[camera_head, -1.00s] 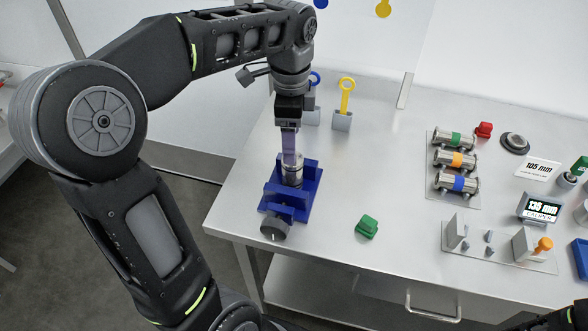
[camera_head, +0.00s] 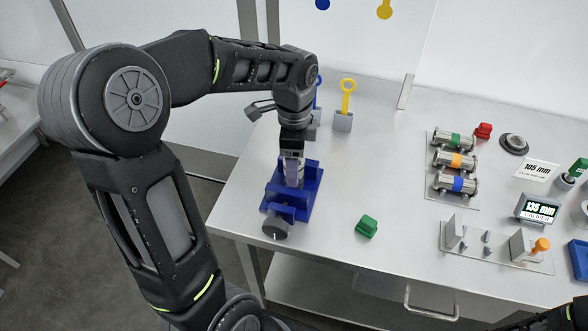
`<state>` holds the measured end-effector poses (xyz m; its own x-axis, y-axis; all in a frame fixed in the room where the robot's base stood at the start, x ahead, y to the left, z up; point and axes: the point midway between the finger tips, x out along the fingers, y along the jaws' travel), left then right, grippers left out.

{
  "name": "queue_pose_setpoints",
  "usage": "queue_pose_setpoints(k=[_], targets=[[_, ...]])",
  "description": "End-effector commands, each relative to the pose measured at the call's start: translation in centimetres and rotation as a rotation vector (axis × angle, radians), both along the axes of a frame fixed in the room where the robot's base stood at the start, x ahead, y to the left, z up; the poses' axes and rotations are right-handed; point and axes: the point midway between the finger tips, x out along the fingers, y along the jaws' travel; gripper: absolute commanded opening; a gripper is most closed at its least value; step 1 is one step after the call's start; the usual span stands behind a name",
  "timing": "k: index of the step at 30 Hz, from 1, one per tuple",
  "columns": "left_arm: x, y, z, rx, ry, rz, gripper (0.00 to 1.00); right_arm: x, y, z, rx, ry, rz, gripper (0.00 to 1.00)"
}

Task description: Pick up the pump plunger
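A blue vise-like holder (camera_head: 302,205) with a dark round knob (camera_head: 275,228) stands near the table's left front corner. My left gripper (camera_head: 293,182) points straight down into its middle. In the earlier view a silver cylindrical piece showed upright in this holder; it may be the pump plunger. Now my fingers and the holder mostly hide it. The fingers are seen edge-on, so I cannot tell whether they are open or shut on it. A dark part of my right arm shows at the lower right corner; its gripper is out of view.
A yellow-ringed tool stands in a grey block (camera_head: 342,121) behind, with a blue one beside it. A green piece (camera_head: 366,226) lies right of the holder. Several banded metal cylinders lie on a rack (camera_head: 455,200). A caliper display (camera_head: 538,210) stands farther right. The table's centre is clear.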

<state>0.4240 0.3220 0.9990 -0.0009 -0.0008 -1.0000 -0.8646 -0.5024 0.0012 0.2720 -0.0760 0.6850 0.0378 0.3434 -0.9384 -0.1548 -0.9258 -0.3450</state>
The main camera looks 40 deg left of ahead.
Motion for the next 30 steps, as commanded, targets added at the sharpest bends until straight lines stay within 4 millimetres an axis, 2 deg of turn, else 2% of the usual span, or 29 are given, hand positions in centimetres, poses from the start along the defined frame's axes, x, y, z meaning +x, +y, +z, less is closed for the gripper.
queue_pose_setpoints(k=[17, 30], targets=[[0.01, 0.02, 0.0, 0.001, -0.001, 0.0, 0.69, 0.01, 0.01, -0.03, 0.0, 0.0, 0.0, 0.76], [0.01, 0.02, 0.01, 0.001, -0.001, 0.0, 0.33, 0.01, 0.01, -0.02, 0.0, 0.0, 0.0, 0.76]])
